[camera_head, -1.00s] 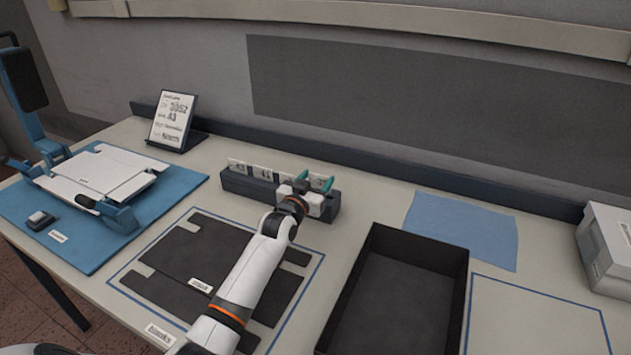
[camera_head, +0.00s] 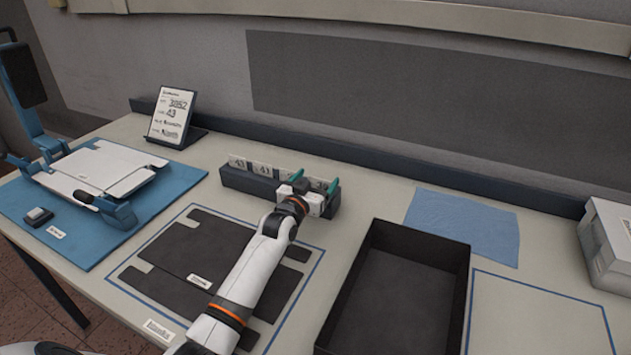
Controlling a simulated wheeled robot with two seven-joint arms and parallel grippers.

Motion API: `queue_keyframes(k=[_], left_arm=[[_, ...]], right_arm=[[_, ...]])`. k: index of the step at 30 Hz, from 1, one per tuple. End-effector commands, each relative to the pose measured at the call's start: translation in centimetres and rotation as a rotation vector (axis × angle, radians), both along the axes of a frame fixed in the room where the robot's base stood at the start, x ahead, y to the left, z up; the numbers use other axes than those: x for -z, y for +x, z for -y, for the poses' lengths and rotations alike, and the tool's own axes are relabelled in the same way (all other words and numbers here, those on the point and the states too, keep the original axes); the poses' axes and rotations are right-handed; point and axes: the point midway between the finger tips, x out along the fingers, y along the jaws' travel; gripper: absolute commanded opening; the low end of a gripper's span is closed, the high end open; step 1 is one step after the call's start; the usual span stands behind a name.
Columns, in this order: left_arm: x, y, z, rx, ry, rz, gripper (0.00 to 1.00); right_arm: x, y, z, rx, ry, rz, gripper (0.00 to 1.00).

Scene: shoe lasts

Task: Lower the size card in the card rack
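My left gripper (camera_head: 314,183) is at the right part of the rack, with teal fingertips among the cards there. The fingertips stand apart, but the arm hides what is between them, so I cannot tell whether they grip a card. My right gripper is not in view.
A black open box (camera_head: 368,262) stands right of my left arm. Dark flat pieces (camera_head: 190,246) lie on the outlined area below the rack. A sign stand (camera_head: 171,117) is behind left, a blue cloth (camera_head: 462,226) to the right.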

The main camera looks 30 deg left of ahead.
Motion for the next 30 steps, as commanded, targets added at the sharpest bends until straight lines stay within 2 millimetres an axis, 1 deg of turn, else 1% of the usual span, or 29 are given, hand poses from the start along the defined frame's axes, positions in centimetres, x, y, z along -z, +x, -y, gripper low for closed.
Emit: queue_keyframes(k=[7, 11, 14, 21, 24, 27, 30], left_arm=[[0.0, -0.2, 0.0, 0.000, 0.000, 0.000, 0.84], [0.1, -1.5, 0.1, 0.001, 0.000, 0.001, 0.84], [0.1, -3.2, 0.2, 0.000, 0.000, -0.001, 0.84], [0.2, -8.2, 0.5, 0.001, 0.000, -0.001, 0.84], [0.2, -9.9, 0.6, 0.000, -0.001, -0.002, 0.84], [0.1, -11.1, 0.6, 0.000, 0.000, -0.001, 0.84], [0.1, -11.7, 0.7, 0.000, 0.000, 0.000, 0.84]], right_arm=[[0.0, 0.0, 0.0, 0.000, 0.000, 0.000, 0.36], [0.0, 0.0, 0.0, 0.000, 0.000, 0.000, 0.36], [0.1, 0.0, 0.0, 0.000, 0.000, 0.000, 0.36], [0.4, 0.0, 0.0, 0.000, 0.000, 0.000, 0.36], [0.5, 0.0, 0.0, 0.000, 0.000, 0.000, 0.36], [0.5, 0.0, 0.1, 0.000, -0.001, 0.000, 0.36], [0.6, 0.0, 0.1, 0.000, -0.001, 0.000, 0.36]])
